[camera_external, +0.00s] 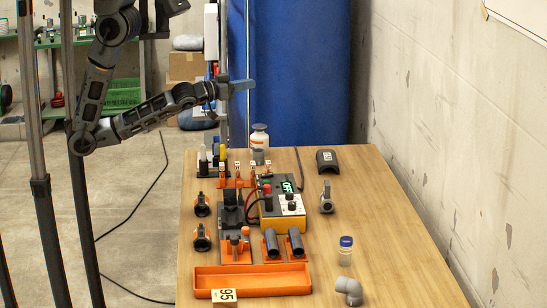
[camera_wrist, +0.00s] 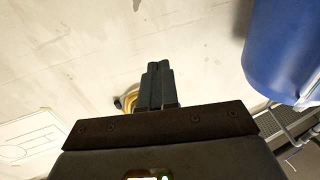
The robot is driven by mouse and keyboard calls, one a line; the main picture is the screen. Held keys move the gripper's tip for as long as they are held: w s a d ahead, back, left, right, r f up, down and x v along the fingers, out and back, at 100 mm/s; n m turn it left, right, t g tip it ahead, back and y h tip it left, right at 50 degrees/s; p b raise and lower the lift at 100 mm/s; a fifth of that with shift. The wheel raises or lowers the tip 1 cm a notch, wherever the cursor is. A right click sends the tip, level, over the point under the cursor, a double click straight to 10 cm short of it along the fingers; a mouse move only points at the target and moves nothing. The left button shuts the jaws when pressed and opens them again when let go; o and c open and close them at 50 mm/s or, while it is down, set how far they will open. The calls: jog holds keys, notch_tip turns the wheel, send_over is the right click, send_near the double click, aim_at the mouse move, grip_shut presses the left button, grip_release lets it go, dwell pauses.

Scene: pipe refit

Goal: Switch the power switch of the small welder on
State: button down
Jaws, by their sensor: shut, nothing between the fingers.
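The small welder (camera_external: 294,222) is a yellow and dark box with knobs, in the middle of the wooden table in the external view. Its dark top carries a small display (camera_external: 287,187) with green lit characters, too small to read surely. A red knob or button (camera_external: 267,188) is at its left edge. I cannot tell which part is the power switch. My gripper (camera_external: 249,85) is high above the table's far end, apart from the welder, in front of the blue barrel. In the wrist view my gripper (camera_wrist: 159,66) has its fingers together and empty. The welder does not show there.
An orange tray (camera_external: 250,282) lies at the table's front. Orange holders (camera_external: 236,250), grey pipe pieces (camera_external: 349,290) and a blue-lidded jar (camera_external: 345,250) stand around the welder. A white bottle (camera_external: 260,137) and the blue barrel (camera_external: 300,70) are at the back. The table's right side is mostly clear.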

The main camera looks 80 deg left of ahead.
jog(key=w+a+r+n+g+y+b, duration=0.1)
jog(key=w+a+r+n+g+y, duration=0.1)
jog(key=w+a+r+n+y, duration=0.45)
jog(key=n+g+h+b, duration=0.4)
jog(key=n+g+h, duration=0.95)
jog(key=n, duration=1.25)
send_over(271, 173)
jog(key=s, duration=0.3)
notch_tip(271, 173, down, 15)
jog(key=y, duration=0.1)
jog(key=shift+w+m+g, duration=0.25)
jog(key=f, duration=0.4)
jog(key=w+f, duration=0.1)
jog(key=f, duration=0.4)
jog(key=w+f+p, duration=0.1)
jog(key=f, duration=0.3)
jog(key=shift+f, duration=0.35)
